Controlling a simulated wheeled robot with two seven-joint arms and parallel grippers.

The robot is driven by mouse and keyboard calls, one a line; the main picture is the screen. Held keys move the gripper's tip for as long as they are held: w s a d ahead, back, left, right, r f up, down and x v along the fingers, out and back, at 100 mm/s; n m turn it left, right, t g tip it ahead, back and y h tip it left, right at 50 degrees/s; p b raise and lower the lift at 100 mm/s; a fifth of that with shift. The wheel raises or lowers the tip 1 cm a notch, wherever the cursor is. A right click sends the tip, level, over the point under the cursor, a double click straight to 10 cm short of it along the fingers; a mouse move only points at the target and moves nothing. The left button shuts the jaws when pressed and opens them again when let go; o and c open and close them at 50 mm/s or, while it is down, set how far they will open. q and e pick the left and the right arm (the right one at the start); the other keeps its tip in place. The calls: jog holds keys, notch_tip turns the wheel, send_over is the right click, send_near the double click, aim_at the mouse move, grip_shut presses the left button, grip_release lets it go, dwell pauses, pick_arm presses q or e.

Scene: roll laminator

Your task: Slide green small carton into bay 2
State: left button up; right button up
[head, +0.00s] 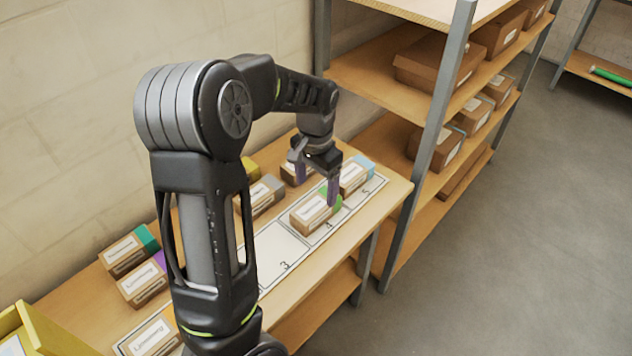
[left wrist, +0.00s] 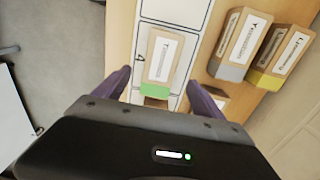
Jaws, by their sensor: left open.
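The green small carton (head: 312,213), brown with a white label and a green end, lies in the bay marked 4 of the white numbered strip. It also shows in the left wrist view (left wrist: 163,62), its green end towards me. My left gripper (head: 318,180) is open over the green end, one purple finger in front of it in the head view. In the left wrist view the fingertips (left wrist: 158,84) are spread either side of that end, with gaps. Bay 3 (head: 278,255) is empty. Bay 2 is hidden behind my left arm. My right gripper is out of view.
A blue-ended carton (head: 354,178) lies in bay 5. Grey (head: 262,196), teal (head: 130,250) and purple-ended (head: 142,284) cartons stand along the wall side. Another carton (head: 154,337) lies at the strip's near end. A metal-post shelf (head: 432,130) rises beyond the table.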

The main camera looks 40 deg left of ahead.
aim_at(315, 204)
pick_arm(q)
jog(key=shift+f+p, duration=0.45)
jog(key=shift+f, duration=3.4)
jog(key=shift+c, duration=0.4)
jog(key=c, duration=1.5)
jog(key=shift+s, duration=0.1)
